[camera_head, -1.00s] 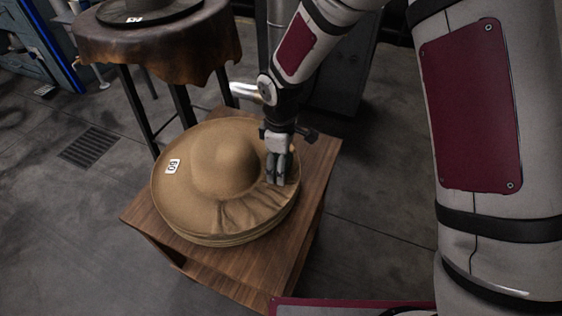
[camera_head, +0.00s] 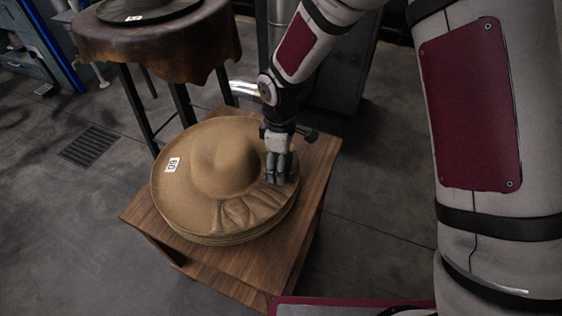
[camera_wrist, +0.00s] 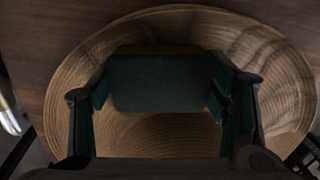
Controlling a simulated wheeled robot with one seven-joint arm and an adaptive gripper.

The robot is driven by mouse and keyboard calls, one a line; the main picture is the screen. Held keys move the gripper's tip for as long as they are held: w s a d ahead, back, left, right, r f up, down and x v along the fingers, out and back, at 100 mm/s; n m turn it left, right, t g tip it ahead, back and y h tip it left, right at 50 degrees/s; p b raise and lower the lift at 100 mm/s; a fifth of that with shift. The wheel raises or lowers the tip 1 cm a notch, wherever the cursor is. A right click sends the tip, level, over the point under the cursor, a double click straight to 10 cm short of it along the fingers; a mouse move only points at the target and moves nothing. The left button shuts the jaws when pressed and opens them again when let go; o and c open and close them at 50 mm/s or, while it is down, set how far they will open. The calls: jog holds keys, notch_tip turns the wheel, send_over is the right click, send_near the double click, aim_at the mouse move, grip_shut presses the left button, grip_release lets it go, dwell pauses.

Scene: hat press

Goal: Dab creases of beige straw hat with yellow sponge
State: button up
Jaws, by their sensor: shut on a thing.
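The beige straw hat (camera_head: 190,190) lies brim down on a wooden stand, with a round crown and a white tag on the left of its brim. Creases (camera_head: 240,211) run across the front right of the brim; they also show at the right of the wrist view (camera_wrist: 284,78). My gripper (camera_head: 279,179) is over the right side of the brim, beside the crown. In the wrist view it is shut on the sponge (camera_wrist: 158,84), whose visible face looks dark green with a thin brownish edge. Whether the sponge touches the straw cannot be told.
The wooden stand (camera_head: 315,170) has bare top at its right and front corners. A round table with a leather cover (camera_head: 160,45) and a dark hat (camera_head: 150,8) stands behind left. A floor grate (camera_head: 89,146) lies left.

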dwell(0.3)
notch_tip(320, 180, up, 14)
jog(key=p, duration=0.8)
jog(key=shift+p, duration=0.35)
